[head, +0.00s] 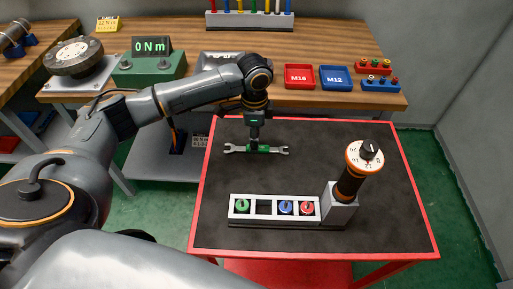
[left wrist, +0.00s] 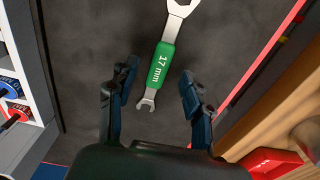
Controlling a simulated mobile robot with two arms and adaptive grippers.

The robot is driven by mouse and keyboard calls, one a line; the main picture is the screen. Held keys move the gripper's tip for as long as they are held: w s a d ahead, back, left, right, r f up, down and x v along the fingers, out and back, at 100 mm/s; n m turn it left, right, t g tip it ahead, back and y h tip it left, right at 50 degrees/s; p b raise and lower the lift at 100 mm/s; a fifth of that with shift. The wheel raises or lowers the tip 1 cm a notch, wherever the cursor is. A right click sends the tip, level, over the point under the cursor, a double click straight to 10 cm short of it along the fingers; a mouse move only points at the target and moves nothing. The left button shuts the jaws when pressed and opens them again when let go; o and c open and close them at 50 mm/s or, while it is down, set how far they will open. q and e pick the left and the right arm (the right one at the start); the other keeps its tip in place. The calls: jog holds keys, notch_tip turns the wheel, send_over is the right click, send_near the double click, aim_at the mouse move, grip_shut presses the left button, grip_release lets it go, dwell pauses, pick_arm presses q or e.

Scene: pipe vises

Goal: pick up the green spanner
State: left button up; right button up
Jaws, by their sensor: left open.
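The green spanner (head: 272,150) lies flat on the dark top of a red-edged cart, with bare metal open ends left and right. In the left wrist view the green handle (left wrist: 162,66) reads "17 mm". My left gripper (head: 254,143) points down above the spanner's middle in the head view and hides part of it. In the left wrist view its two dark fingers (left wrist: 159,85) are apart. The spanner's smaller end and lower handle show between them, with nothing gripped. My right gripper is not in view.
A grey holder (head: 264,218) with green, blue and red inserts stands at the cart's front. A torque tool with an orange-ringed dial (head: 364,155) stands at its right end. Behind is a wooden bench with a red M16 tray (head: 299,86) and a blue M12 tray (head: 336,88).

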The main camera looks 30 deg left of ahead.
pick_arm(q)
jog(key=shift+f, duration=1.6)
grip_shut()
jog(key=shift+r, duration=0.15)
jog(key=shift+w+r, duration=0.1)
jog(key=shift+r, duration=0.5)
jog(key=s+d+r, duration=0.2)
jog(key=s+r, duration=0.9)
jog(key=s, duration=0.3)
jog(key=shift+d+r+b, duration=0.3)
jog(key=shift+w, duration=0.1)
